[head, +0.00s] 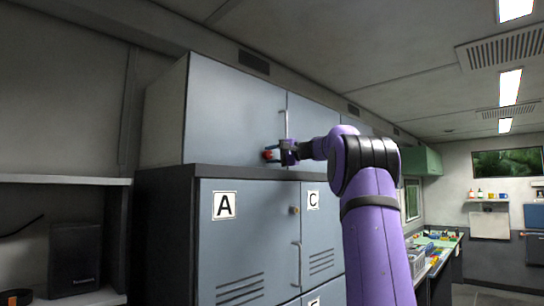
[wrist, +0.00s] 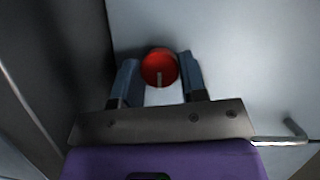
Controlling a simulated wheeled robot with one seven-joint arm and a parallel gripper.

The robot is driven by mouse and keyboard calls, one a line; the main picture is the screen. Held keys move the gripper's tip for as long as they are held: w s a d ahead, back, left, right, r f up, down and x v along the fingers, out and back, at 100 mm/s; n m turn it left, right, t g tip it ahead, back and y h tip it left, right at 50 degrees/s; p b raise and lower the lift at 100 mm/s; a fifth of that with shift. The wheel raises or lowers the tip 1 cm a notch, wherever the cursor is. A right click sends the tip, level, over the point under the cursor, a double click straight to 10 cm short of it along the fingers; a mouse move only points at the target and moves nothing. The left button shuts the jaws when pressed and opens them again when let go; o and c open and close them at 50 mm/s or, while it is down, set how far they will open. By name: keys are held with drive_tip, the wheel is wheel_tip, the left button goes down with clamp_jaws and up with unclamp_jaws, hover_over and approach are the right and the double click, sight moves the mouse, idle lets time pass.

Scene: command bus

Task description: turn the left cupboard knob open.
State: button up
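The left cupboard door (head: 235,110) is a grey-blue upper panel and looks shut. Its red round knob (head: 267,155) sits low on the door near its right edge. In the wrist view the red knob (wrist: 159,68) has a pale mark pointing down and lies between the fingertips. My gripper (head: 278,153) is at the knob, with one blue finger on each side of it in the wrist view (wrist: 159,75). A gap shows between each finger and the knob, so the gripper looks open around it. In the head view the gripper partly hides the knob.
A bar handle (head: 285,124) is on the upper cupboard near the door seam; a handle also shows right of the gripper in the wrist view (wrist: 285,138). Lockers marked A (head: 224,206) and C (head: 313,199) stand below a dark ledge (head: 240,172). A bench (head: 435,245) lies right.

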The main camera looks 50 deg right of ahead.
drive_tip(key=o, duration=0.3)
drive_tip(key=shift+o, duration=0.2)
drive_tip(key=shift+s, duration=0.1)
drive_tip(key=v, duration=1)
drive_tip(key=shift+s+d, duration=0.15)
drive_tip(key=shift+s, duration=0.1)
